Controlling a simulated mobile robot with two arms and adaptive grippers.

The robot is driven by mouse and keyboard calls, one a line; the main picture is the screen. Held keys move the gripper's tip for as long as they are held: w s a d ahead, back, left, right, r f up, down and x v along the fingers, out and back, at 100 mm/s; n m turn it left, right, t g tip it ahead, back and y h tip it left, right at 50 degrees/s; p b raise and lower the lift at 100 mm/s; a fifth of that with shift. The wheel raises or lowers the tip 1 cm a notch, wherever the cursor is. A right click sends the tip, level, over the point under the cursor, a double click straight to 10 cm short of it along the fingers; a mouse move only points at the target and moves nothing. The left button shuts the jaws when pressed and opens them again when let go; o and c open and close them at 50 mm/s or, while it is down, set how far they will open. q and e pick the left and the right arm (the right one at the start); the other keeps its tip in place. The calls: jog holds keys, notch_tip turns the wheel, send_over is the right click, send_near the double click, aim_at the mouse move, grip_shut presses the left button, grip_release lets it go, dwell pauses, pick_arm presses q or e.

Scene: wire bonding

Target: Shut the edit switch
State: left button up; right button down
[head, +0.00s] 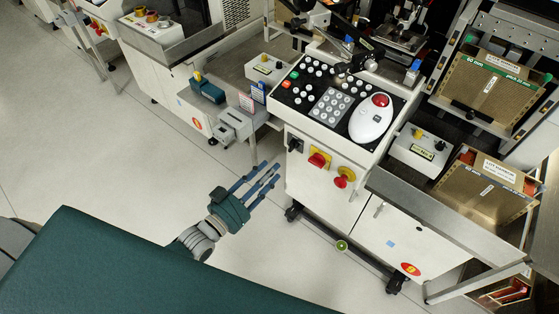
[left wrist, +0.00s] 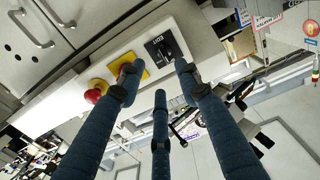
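A black switch (head: 294,145) with a knob sits at the left of the white machine's front panel. In the left wrist view the black switch (left wrist: 161,46) has small white lettering, too small to read surely, and its knob setting is unclear. I cannot confirm from lettering that it is the edit switch. My left gripper (head: 268,173) is below and left of it, apart from the panel. Its three blue fingers (left wrist: 157,76) are spread and empty, pointing toward the panel. My right gripper is not in view.
Beside the switch are a red-and-yellow rotary switch (head: 318,160) and a red emergency button (head: 343,177). The button panel (head: 325,98) with a white trackball unit (head: 372,119) lies above. A low grey box (head: 235,124) stands left. Open floor (head: 120,170) lies left of my gripper.

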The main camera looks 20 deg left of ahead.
pick_arm(q)
jog(key=shift+v, duration=1.2)
